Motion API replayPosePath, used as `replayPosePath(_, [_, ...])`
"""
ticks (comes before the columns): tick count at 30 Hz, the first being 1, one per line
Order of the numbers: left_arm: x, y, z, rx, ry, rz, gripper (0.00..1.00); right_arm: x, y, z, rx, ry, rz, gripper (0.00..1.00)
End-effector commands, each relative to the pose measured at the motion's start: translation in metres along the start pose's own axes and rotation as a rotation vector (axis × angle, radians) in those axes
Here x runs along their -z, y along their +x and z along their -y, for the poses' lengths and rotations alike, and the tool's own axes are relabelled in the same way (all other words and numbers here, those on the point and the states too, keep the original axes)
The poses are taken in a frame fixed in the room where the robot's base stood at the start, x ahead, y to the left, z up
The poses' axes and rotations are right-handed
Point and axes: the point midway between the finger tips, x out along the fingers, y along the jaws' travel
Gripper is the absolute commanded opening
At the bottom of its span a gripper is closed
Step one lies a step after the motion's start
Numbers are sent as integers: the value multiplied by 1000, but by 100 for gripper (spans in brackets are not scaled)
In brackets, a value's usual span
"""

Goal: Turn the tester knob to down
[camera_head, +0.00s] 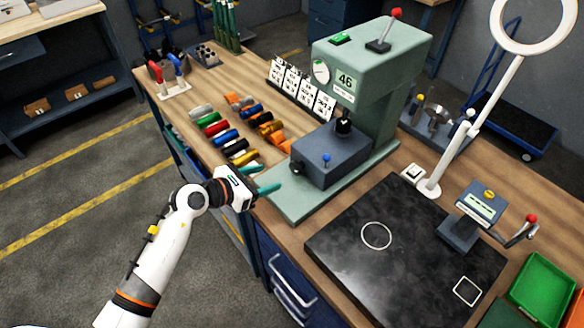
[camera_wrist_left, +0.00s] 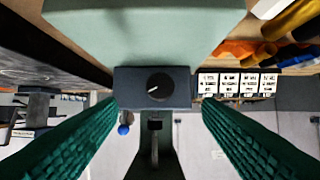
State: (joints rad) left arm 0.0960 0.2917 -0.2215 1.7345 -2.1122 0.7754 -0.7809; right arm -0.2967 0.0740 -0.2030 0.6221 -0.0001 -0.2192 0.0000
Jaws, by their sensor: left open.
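The tester (camera_head: 372,75) is a pale green machine with a display reading 46 and a dark block (camera_head: 335,155) on its base. The tester knob is a round black dial (camera_head: 297,168) on the block's near left face. In the left wrist view the knob (camera_wrist_left: 159,87) shows face on, its white mark pointing left and slightly down in that picture, which looks upside down. My left gripper (camera_head: 267,188) is open, with green fingers pointing at the knob. The fingers are apart from it, one on each side in the wrist view. My right gripper is not in view.
Several coloured handles (camera_head: 228,138) lie on the bench left of the tester. White number cards (camera_head: 300,88) stand behind them. A black plate (camera_head: 400,250) and a lamp post (camera_head: 470,130) are to the right.

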Motion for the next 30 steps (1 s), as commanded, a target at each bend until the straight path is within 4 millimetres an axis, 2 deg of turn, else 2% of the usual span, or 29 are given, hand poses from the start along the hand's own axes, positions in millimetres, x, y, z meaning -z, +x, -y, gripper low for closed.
replayPosePath(9, [3, 64, 0, -1, -6, -4, 60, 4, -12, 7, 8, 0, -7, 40])
replayPosePath(15, [2, 91, 0, 0, -5, -4, 60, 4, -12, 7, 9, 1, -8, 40])
replayPosePath(21, [1, 101, 0, 0, -4, -3, 60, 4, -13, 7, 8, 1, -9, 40])
replayPosePath(29, [1, 102, 0, 0, -3, -3, 60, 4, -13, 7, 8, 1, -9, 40])
replayPosePath(30, [1, 102, 0, 0, -3, -3, 55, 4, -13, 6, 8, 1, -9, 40])
